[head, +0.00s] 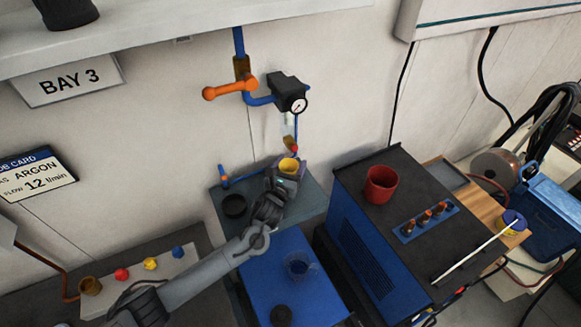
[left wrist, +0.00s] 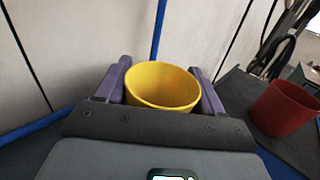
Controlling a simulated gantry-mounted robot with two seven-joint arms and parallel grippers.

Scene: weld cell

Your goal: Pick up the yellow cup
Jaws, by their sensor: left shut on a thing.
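The yellow cup (left wrist: 163,86) sits between the two purple fingers of my left gripper (left wrist: 163,90) in the left wrist view, with its open rim facing up. The fingers are shut on the cup's sides. In the head view the cup (head: 289,165) shows at the tip of my left gripper (head: 287,171), above the dark grey surface near the wall. The gripper hides the lower part of the cup, so I cannot tell whether it touches the surface. My right gripper is not in view.
A red cup (head: 381,184) stands on the dark-topped blue cabinet (head: 352,225) to the right, beside a blue strip (head: 428,221) with several small pieces. A clear blue container (head: 300,265) is on the blue surface in front. A pipe with an orange valve handle (head: 230,89) is on the wall behind.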

